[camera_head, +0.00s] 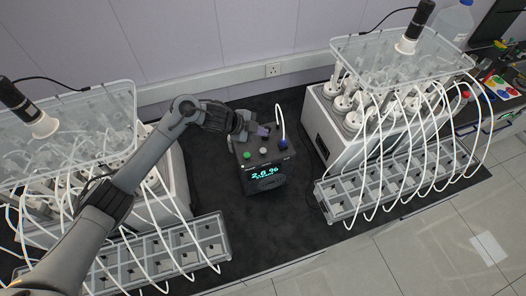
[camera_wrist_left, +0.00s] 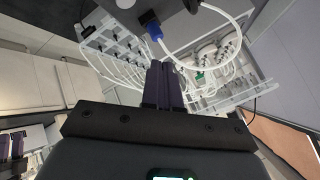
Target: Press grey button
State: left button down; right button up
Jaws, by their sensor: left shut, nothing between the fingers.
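A dark box-shaped device (camera_head: 264,178) stands on the dark bench between two reactor units, with a lit display reading about 2.8.96. On its top are a green button (camera_head: 247,155), a pale grey button (camera_head: 263,150), a small reddish button and a blue connector (camera_head: 283,144) with a white tube. My left gripper (camera_head: 262,131) is over the far part of the device's top, behind the grey button and apart from it in the picture. Its purple fingers are shut and empty. They also show in the left wrist view (camera_wrist_left: 162,85). The right gripper is not in view.
Reactor units with clear lids and many white tubes stand at left and right. Compartment trays (camera_head: 395,180) sit in front of each. Dark bench surface is clear around the device. A socket (camera_head: 273,70) is on the rear wall.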

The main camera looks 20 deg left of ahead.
pick_arm(q)
jog(key=b, duration=0.4)
send_over(261, 151)
notch_tip(261, 151, down, 5)
jog(key=shift+r, duration=0.1)
jog(key=shift+f+b, duration=0.45)
jog(key=shift+f, duration=0.7)
dwell(0.5)
jog(key=shift+f, duration=0.15)
jog(key=shift+f, duration=0.3)
